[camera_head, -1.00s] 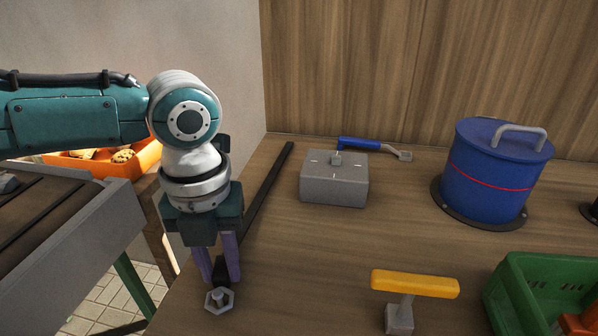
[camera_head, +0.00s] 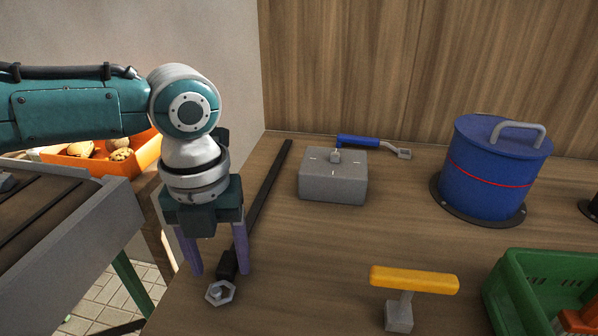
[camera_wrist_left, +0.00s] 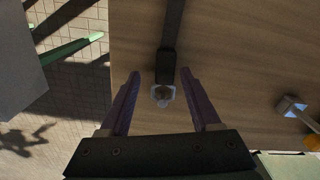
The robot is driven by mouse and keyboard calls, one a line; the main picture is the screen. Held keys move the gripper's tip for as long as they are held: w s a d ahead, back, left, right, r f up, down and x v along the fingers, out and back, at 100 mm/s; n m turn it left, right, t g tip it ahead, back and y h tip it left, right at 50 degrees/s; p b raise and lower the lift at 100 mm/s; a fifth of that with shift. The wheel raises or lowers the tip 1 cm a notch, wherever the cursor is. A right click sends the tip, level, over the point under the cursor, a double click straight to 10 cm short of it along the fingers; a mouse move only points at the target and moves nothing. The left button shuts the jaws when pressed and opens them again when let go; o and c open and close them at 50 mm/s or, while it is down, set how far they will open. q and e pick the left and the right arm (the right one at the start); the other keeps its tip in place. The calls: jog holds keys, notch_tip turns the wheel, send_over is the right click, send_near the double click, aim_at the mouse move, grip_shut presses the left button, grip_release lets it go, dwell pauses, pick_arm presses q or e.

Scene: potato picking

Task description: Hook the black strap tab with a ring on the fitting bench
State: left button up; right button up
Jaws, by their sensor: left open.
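The black strap (camera_head: 268,186) lies along the left side of the wooden bench, and its thicker black tab (camera_head: 227,264) is at the near end. A grey six-sided ring (camera_head: 220,292) is at the end of the tab, near the bench's left edge. My left gripper (camera_head: 217,270) points down over the tab, open, with one purple finger on each side and a gap to the tab. The left wrist view shows the tab (camera_wrist_left: 165,66) and the ring (camera_wrist_left: 162,95) between the spread fingers. I cannot tell whether something sits inside the ring. My right gripper is not in view.
A grey block (camera_head: 332,178) with a peg and a blue-handled tool (camera_head: 360,141) are at the back. A blue lidded canister (camera_head: 490,180), a yellow-handled T-shaped piece (camera_head: 415,281) and a green crate (camera_head: 510,300) are on the right. The bench middle is clear.

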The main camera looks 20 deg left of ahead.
pick_arm(q)
jog(key=shift+r, duration=0.1)
notch_tip(320, 180, up, 10)
jog(key=p, duration=0.2)
jog(key=s+d+r+n+t+h+p, duration=0.25)
jog(key=s+d+n+p, duration=0.35)
jog(key=s+d+n, duration=0.85)
jog(key=s+a+r+n+t+y+p, duration=0.1)
jog(key=s+a+r+n+y+p, duration=0.1)
jog(key=a+n, duration=1)
notch_tip(320, 180, up, 38)
jog(key=d+n+p, duration=0.1)
jog(key=n+p, duration=0.1)
jog(key=p, duration=3.6)
jog(key=shift+d+f, duration=0.2)
jog(key=shift+d, duration=0.2)
jog(key=shift+f, duration=0.1)
